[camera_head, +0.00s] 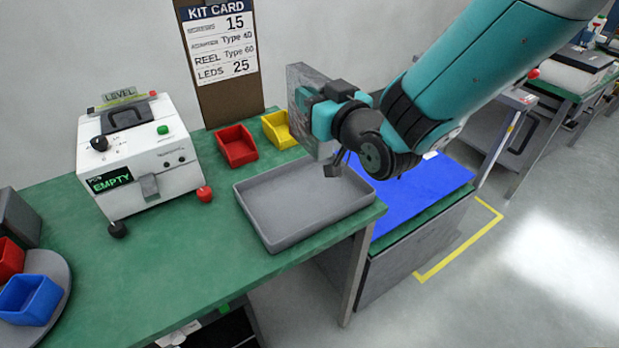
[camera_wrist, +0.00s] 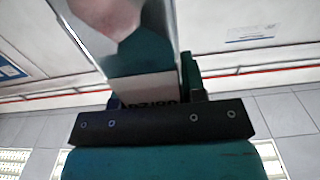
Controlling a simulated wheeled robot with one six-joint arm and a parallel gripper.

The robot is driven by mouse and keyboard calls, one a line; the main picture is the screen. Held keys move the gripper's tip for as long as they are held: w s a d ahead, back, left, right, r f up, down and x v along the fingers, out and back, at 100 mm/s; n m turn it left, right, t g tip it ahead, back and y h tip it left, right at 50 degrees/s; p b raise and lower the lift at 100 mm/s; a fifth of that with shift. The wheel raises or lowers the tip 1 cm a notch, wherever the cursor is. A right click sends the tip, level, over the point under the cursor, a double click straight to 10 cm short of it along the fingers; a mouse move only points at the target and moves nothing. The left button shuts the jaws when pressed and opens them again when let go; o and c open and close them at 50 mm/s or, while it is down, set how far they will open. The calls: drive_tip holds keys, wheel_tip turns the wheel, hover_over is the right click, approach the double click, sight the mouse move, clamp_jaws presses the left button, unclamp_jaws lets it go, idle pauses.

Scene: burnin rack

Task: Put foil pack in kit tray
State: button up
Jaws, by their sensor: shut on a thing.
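The foil pack (camera_head: 297,78) is a flat grey, shiny slab, held upright on edge above the far right part of the kit tray. In the wrist view the foil pack (camera_wrist: 150,50) reaches up from the jaws and mirrors its surroundings. My gripper (camera_head: 318,112) is shut on it, and the gripper (camera_wrist: 155,100) covers its near end in the wrist view. The kit tray (camera_head: 262,232) is a grey, shallow, rectangular tray on the green bench. Its visible floor is empty; the gripper hides part of its far right side.
A red bin (camera_head: 237,146) and a yellow bin (camera_head: 279,129) stand behind the tray. A white tester (camera_head: 137,155) reading EMPTY stands left on the green bench (camera_head: 185,250). A blue mat (camera_head: 425,196) lies on a lower surface at right. Bench space left of the tray is clear.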

wheel_tip(320, 180, down, 18)
drive_tip(key=b, duration=1.2)
drive_tip(key=shift+b, duration=0.35)
drive_tip(key=shift+r, duration=0.1)
drive_tip(key=o, duration=1.1)
drive_tip(key=shift+f, duration=0.2)
drive_tip(key=shift+r, duration=0.15)
drive_tip(key=shift+s+d+b, duration=0.1)
drive_tip(key=shift+b, duration=0.2)
